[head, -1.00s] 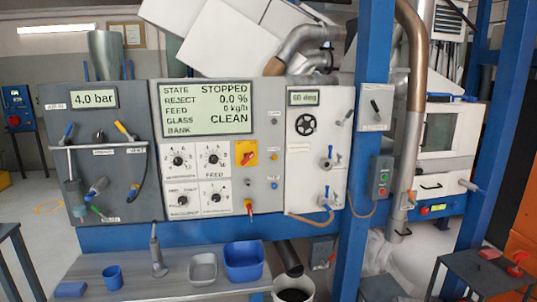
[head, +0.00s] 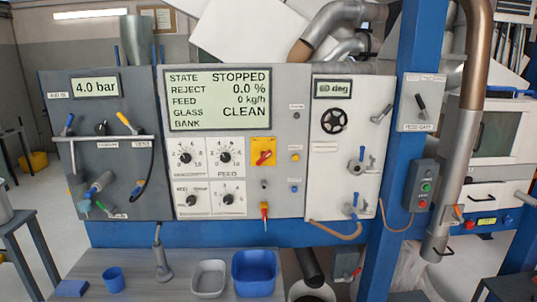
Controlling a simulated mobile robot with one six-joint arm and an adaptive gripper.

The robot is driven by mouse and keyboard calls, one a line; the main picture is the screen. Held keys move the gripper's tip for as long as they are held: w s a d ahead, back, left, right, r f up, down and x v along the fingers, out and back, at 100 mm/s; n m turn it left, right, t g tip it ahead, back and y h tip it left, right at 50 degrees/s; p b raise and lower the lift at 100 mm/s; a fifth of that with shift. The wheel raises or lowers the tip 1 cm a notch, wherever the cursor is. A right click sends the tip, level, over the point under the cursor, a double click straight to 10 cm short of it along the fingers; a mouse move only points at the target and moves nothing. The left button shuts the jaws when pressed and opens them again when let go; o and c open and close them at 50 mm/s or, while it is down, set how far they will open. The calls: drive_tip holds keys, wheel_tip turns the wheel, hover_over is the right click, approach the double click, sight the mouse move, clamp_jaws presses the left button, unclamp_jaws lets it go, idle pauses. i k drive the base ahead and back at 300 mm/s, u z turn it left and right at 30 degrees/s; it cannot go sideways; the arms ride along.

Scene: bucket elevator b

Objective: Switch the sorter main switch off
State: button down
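The yellow plate with a red rotary handle (head: 263,151), which looks like the sorter main switch, is on the light grey control panel (head: 283,90), right of the feed dials. Its red handle looks tilted; I cannot read its markings. The display (head: 219,99) above the dials reads STATE STOPPED, REJECT 0.0 %, FEED 0 kg/h and GLASS CLEAN. My gripper is not in view.
A grey bench (head: 190,286) below the panel holds a grey tray (head: 208,278), a blue bin (head: 254,273) and a blue cup (head: 113,279). A red-handled part (head: 264,212) sticks out at the panel's lower edge. A blue post (head: 393,150) stands at right.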

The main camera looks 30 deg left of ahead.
sight(264, 156)
drive_tip(key=u, duration=0.35)
drive_tip(key=i, duration=0.95)
drive_tip(key=u, duration=0.85)
